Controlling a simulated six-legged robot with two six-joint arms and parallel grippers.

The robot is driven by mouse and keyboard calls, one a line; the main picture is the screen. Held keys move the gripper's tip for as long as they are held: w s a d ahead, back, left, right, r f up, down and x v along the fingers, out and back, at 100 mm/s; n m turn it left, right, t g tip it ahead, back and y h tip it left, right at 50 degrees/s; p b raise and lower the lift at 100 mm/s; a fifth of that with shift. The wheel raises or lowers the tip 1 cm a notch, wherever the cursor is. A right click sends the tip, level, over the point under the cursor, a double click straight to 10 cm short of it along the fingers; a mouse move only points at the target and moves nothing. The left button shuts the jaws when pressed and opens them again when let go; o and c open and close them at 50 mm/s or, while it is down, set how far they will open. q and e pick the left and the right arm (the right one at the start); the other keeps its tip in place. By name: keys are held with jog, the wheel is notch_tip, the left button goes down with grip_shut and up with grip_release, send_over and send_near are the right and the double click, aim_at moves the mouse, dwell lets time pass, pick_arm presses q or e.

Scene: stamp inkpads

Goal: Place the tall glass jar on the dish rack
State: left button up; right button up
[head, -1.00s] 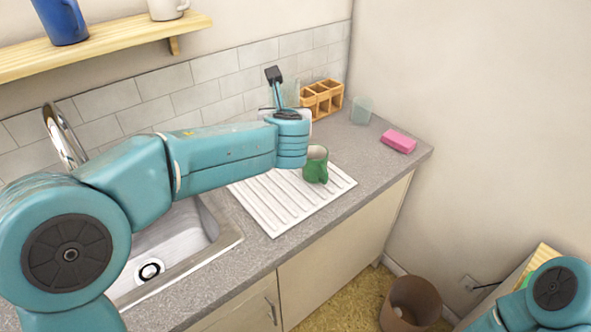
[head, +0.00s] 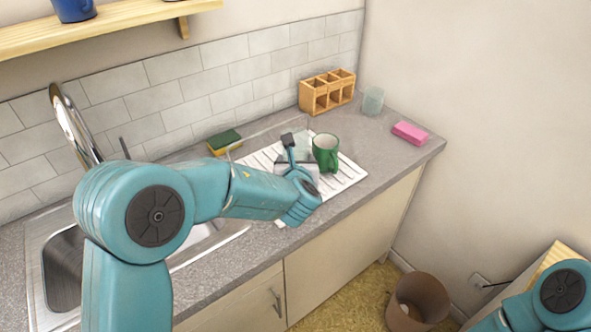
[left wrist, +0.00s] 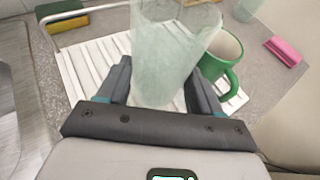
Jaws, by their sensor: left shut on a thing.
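The tall glass jar (left wrist: 168,45) is pale, greenish and see-through. My left gripper (left wrist: 158,78) is shut on it, with one finger on each side. In the head view the jar (head: 298,145) shows only partly behind the left gripper (head: 293,160). The dish rack (head: 348,177) is a white ribbed tray on the counter, also in the left wrist view (left wrist: 78,68). The jar is over the rack, left of a green mug. I cannot tell whether its base touches the rack. My right gripper is out of view.
The green mug (head: 326,152) stands on the rack close to the jar. A green-and-yellow sponge (head: 225,142) lies behind. A wooden organizer (head: 327,92), a clear glass (head: 372,100) and a pink sponge (head: 409,132) are at the back right. The sink (head: 63,262) is left.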

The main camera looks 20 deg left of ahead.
pick_arm(q)
notch_tip(320, 180, down, 2)
jog(key=shift+f, duration=0.1)
jog(key=shift+f, duration=0.1)
jog(key=o, duration=1.5)
jog(key=shift+o, duration=0.2)
